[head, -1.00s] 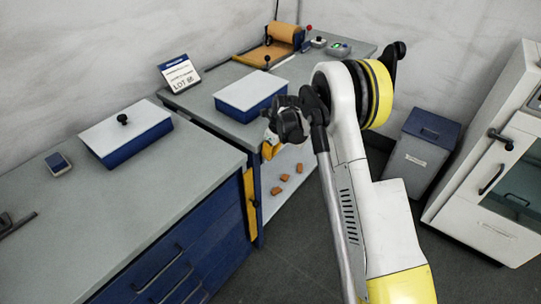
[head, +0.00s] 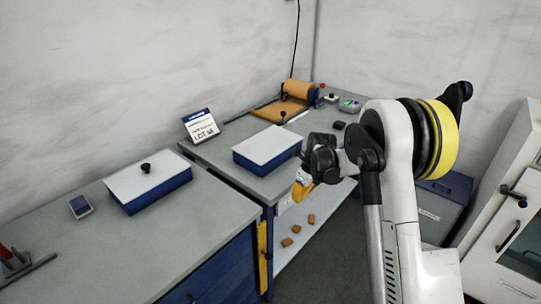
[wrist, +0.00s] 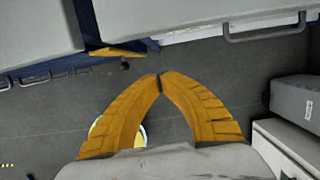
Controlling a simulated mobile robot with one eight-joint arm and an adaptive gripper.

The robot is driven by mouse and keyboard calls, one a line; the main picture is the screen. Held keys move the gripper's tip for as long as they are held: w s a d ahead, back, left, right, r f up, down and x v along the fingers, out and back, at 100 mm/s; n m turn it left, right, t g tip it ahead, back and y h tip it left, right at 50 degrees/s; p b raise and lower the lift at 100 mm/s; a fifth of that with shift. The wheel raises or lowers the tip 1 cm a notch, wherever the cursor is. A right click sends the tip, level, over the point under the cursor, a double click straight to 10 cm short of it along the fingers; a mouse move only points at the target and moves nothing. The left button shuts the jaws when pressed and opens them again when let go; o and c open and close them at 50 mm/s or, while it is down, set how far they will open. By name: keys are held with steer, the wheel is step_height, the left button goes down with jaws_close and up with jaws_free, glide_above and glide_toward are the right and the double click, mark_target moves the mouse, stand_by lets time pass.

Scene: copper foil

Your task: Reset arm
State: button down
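My arm is bent in front of me, and my gripper (head: 300,188) hangs from its end beside the front edge of the far bench (head: 222,150). In the wrist view my gripper (wrist: 160,80) points down over the dark floor (wrist: 60,115). Its two orange fingers meet at the tips, and nothing shows held between them. In the head view the fingers are small and partly hidden by the wrist.
A blue box with a white lid (head: 268,146) stands on the far bench near my gripper. A copper foil roll (head: 301,90) lies behind it. Another lidded box (head: 150,188) is on the near bench. Copper pieces (head: 287,242) lie on the low shelf. A grey bin (head: 432,205) stands right.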

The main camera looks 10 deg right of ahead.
steer(key=s+a+r+n+t+h, duration=0.1)
steer(key=s+a+r+n, duration=0.1)
steer(key=s+r+n, duration=0.6)
steer(key=s+a+r+n+t, duration=0.1)
steer(key=s+r+n, duration=0.35)
steer(key=r, duration=0.55)
steer(key=s+a+r+n+t, duration=0.2)
steer(key=s+n+t, duration=0.1)
steer(key=s+n, duration=1.3)
steer(key=s, duration=0.5)
steer(key=shift+s+h, duration=0.2)
steer(key=shift+h, duration=0.2)
